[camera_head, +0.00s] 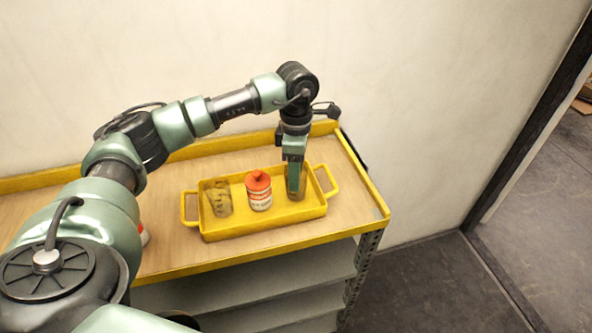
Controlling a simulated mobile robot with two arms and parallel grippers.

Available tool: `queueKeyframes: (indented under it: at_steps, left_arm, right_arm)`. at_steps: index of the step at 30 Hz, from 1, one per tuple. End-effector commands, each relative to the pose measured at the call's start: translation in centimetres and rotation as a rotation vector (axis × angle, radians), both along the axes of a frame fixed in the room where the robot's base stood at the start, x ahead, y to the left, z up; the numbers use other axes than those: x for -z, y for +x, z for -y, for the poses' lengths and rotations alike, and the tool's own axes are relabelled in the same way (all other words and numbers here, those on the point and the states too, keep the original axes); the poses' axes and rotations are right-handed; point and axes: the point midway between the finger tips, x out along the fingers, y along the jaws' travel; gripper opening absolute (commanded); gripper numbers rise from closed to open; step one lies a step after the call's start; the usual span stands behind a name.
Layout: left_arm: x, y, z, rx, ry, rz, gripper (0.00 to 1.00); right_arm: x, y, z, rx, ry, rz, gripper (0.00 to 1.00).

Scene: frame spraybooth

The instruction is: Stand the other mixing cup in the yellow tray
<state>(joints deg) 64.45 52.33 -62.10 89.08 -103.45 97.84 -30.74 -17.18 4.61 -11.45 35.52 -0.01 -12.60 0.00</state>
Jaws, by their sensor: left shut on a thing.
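The yellow tray (265,228) with two end handles lies on the wooden top of a shelf cart. One clear mixing cup (216,199) with dark markings is in its left part and looks slightly tilted. My left gripper (295,181) points down over the right part of the tray, shut on another mixing cup (297,187). That cup is upright and partly hidden by the fingers. It is within the tray's outline; I cannot tell whether it touches the tray floor. My right gripper is not in view.
A white bottle with a red cap (258,191) stands in the tray between the two cups. A red and white thing (144,234) shows partly behind my left arm. The cart top (172,240) has a raised yellow rim. A wall stands behind it.

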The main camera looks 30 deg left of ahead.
Motion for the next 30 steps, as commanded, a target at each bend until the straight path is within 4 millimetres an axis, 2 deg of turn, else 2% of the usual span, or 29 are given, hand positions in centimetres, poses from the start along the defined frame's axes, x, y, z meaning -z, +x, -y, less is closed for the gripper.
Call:
queueKeyframes:
  at_steps: [1,2,4,15,17,20,30]
  left_arm:
    - [0.3,0.0,0.0,0.0,0.0,0.0,0.12]
    - [0.3,0.0,0.0,0.0,0.0,0.0,0.52]
    - [0.2,0.0,0.0,0.0,0.0,0.0,0.71]
    - [-0.2,0.0,0.0,0.0,0.0,0.0,0.71]
    - [-0.5,0.1,0.0,0.0,-0.001,0.003,0.71]
    - [-1.8,0.3,0.0,0.0,-0.001,0.007,0.71]
    - [-9.0,0.5,-0.1,0.0,-0.002,0.005,0.71]
  right_arm:
    - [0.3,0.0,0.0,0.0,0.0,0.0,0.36]
    - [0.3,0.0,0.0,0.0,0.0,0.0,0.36]
    - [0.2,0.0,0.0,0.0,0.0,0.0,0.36]
    - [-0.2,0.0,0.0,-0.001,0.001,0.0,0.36]
    - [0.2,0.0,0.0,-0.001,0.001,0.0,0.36]
    - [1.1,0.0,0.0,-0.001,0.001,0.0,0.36]
    - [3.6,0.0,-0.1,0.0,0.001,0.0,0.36]
